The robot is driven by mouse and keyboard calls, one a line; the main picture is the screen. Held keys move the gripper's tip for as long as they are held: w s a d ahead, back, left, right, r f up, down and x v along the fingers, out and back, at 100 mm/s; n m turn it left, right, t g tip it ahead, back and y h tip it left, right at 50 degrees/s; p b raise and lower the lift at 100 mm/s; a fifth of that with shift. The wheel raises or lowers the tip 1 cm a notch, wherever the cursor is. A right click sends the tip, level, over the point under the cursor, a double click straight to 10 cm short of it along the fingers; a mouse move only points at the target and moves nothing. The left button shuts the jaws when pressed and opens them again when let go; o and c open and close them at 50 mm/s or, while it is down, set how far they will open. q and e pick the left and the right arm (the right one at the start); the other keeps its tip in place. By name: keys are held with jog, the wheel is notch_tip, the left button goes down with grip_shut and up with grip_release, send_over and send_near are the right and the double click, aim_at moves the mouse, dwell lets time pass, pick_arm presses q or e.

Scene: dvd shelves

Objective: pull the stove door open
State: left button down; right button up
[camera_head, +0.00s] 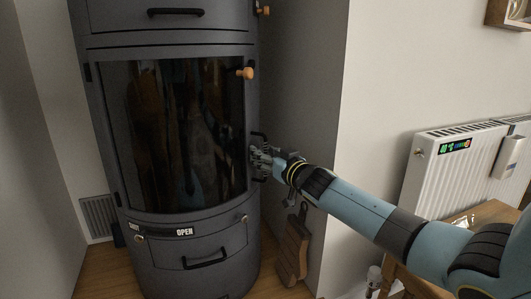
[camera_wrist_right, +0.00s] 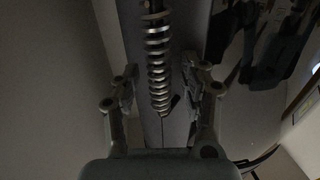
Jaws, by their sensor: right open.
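The dark grey stove (camera_head: 200,240) stands upright in the head view. Its curved glass door (camera_head: 185,135) looks shut, flush with the body. My right gripper (camera_head: 262,160) is at the door's right edge, by the dark door handle (camera_head: 260,136), which it partly covers. In the right wrist view, a coiled metal spring grip (camera_wrist_right: 157,62) lies between the two fingers of the right gripper (camera_wrist_right: 160,82). The fingers are open, with gaps on both sides of the coil. My left gripper is in neither view.
A wooden knob (camera_head: 245,73) sits at the upper right of the glass. A lower drawer handle (camera_head: 206,259) is below the door. A wooden board (camera_head: 293,243) leans by the wall at right. A white radiator (camera_head: 455,170) and wooden table stand further right.

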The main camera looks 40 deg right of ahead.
jog(key=shift+c, duration=0.4)
grip_shut()
jog(key=shift+a, duration=0.1)
